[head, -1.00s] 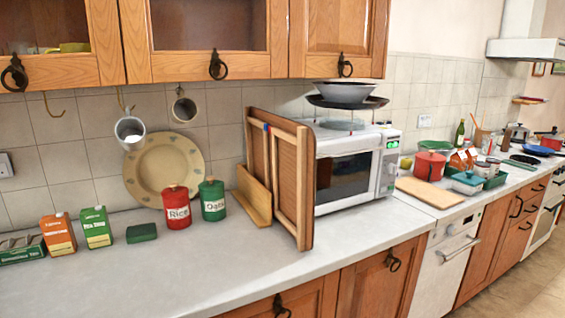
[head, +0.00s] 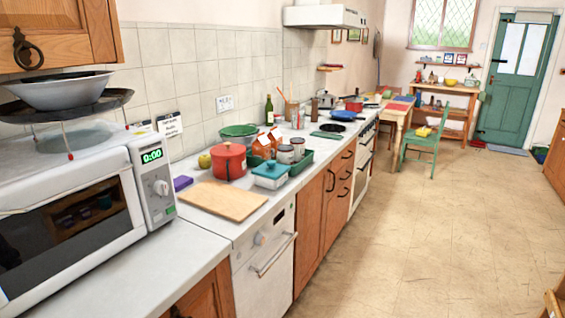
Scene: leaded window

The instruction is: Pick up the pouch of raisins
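I cannot make out a pouch of raisins for sure in the head view. Neither of my grippers is in view.
A microwave (head: 70,210) fills the near left counter. Beyond it are a wooden board (head: 222,200), a teal-lidded dish (head: 269,175) and jars (head: 286,154). A table (head: 398,110) and green chair (head: 428,140) stand farther back. The floor (head: 430,240) is clear.

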